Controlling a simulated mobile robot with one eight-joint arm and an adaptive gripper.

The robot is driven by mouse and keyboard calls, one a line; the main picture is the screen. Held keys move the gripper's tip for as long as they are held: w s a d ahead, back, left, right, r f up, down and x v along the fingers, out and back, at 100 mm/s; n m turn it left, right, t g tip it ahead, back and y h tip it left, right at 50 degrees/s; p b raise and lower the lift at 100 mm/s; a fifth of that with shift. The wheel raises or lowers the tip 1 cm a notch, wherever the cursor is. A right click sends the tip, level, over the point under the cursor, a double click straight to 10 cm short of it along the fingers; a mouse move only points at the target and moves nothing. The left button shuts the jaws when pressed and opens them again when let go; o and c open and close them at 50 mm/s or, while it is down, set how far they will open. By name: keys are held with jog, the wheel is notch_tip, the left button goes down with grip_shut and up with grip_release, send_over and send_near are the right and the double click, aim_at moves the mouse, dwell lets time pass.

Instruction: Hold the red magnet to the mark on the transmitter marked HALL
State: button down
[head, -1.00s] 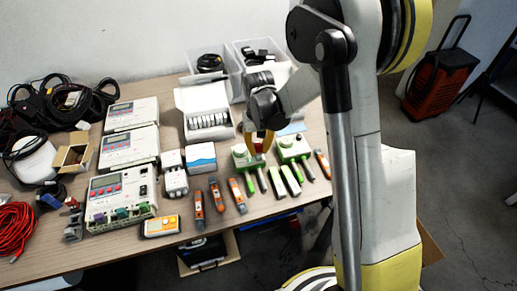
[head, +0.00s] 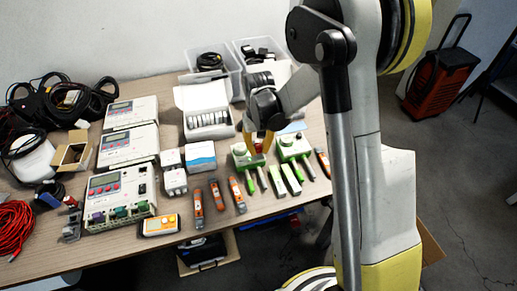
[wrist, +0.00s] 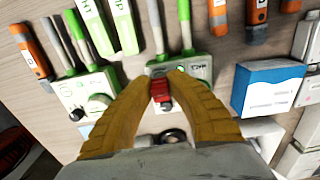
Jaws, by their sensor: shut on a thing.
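My gripper (wrist: 160,84) is shut on the small red magnet (wrist: 161,97), which sits between its two yellow fingertips in the wrist view. In the head view my gripper (head: 258,146) is low over the left of two green-and-white transmitters (head: 243,161). That transmitter also shows in the wrist view (wrist: 198,66), right beyond the fingertips, with dark lettering too small to read surely. The magnet overlaps its near edge; I cannot tell whether they touch. The fingers and magnet hide part of its face, and no mark can be made out clearly. The other transmitter (head: 293,147) stands to the right.
Green-and-white and orange handheld tools lie in front of the transmitters. A blue-and-white box (head: 201,156) stands to the left, and an open white carton (head: 205,118) stands behind. Clear bins (head: 212,68), large grey instruments and cables fill the table's back and left.

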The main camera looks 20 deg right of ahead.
jog(key=shift+f+b, duration=0.45)
jog(key=shift+f, duration=0.05)
jog(key=shift+r, duration=0.15)
dwell(2.4)
jog(key=shift+r+p, duration=2.4)
jog(key=shift+r, duration=1.05)
